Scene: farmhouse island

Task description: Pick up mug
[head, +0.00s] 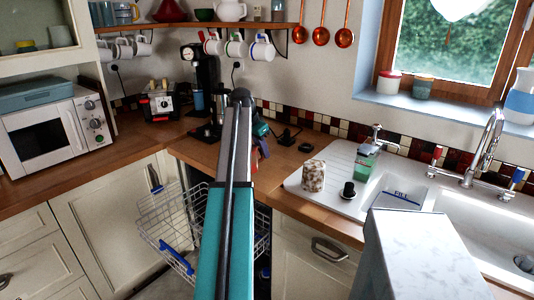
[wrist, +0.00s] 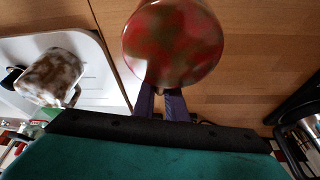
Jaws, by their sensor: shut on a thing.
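In the wrist view, a round, glossy red thing with greenish blotches (wrist: 172,45), which looks like a mug, is at the fingertips of my gripper (wrist: 162,98). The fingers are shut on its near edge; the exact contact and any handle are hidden. It is over or on the wooden counter; I cannot tell if it is lifted. In the head view my arm hides most of it. A second mug, white with brown mottling (head: 313,176), stands on the white drainer; it also shows at the left of the wrist view (wrist: 50,75), apart from my gripper.
The sink drainer (head: 333,158) holds a green soap bottle (head: 365,163) and a small black-topped item (head: 348,190). A black coffee machine (head: 202,80) stands behind my arm. A wire dishwasher rack (head: 165,230) is pulled out below the counter. Mugs hang under the shelf.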

